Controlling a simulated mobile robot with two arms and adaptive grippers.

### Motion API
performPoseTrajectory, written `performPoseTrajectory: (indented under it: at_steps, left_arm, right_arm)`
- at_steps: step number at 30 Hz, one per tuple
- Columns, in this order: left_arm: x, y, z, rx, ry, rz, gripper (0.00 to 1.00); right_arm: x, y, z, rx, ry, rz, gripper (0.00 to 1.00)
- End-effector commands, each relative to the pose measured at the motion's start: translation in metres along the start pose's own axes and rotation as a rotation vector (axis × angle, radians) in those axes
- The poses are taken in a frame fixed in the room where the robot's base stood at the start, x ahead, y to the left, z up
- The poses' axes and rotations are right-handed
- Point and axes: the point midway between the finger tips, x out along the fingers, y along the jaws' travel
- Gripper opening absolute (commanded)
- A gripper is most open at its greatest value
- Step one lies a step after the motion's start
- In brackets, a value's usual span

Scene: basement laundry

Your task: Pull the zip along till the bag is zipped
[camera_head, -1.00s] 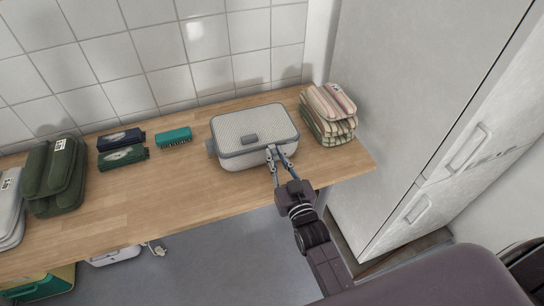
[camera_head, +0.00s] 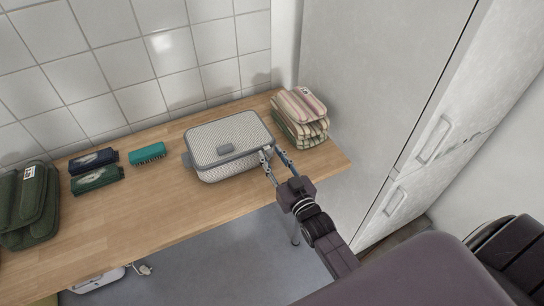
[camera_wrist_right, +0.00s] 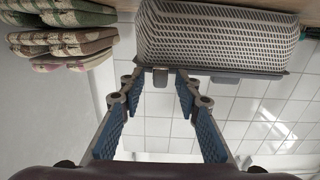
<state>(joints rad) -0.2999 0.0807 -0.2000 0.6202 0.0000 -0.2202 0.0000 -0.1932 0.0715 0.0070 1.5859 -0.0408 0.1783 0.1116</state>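The bag (camera_head: 222,140) is a light grey, box-shaped woven case with a darker grey rim, lying on the wooden table. A dark patch sits on its lid, and a small grey tab (camera_head: 187,160) sticks out at its left end. The bag also shows upside down in the right wrist view (camera_wrist_right: 220,35). There a small grey tab (camera_wrist_right: 160,78), apparently the zip pull, stands out from the rim. My right gripper (camera_head: 274,154) is open at the bag's front right corner. Its fingers (camera_wrist_right: 158,88) stand apart on either side of that tab. My left gripper is out of view.
Folded striped cloths (camera_head: 300,118) are stacked right of the bag, near the fridge (camera_head: 375,80). A teal brush (camera_head: 147,153) and dark blue (camera_head: 93,161) and green (camera_head: 97,179) packs lie to its left, then a green bag (camera_head: 28,205). The table's front middle is clear.

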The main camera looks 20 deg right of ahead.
Motion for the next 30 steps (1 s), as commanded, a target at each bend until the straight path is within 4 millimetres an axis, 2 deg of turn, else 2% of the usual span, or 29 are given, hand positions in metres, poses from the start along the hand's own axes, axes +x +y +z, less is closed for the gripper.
performPoseTrajectory:
  at_steps: [8,11,21,25,30]
  left_arm:
    - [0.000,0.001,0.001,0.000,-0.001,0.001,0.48]
    - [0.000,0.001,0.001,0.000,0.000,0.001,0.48]
    - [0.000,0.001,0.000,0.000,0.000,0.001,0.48]
    - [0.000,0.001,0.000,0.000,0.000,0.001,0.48]
    - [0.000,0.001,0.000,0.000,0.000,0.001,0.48]
  right_arm:
    - [-0.008,0.000,0.001,0.000,-0.001,0.000,0.30]
    - [-0.021,0.000,0.001,0.000,-0.002,0.000,0.30]
    - [-0.086,0.000,0.001,0.000,-0.003,0.001,0.30]
    - [-0.104,0.000,0.001,0.000,-0.002,0.001,0.30]
    - [-0.117,0.000,0.000,0.000,0.001,0.000,0.30]
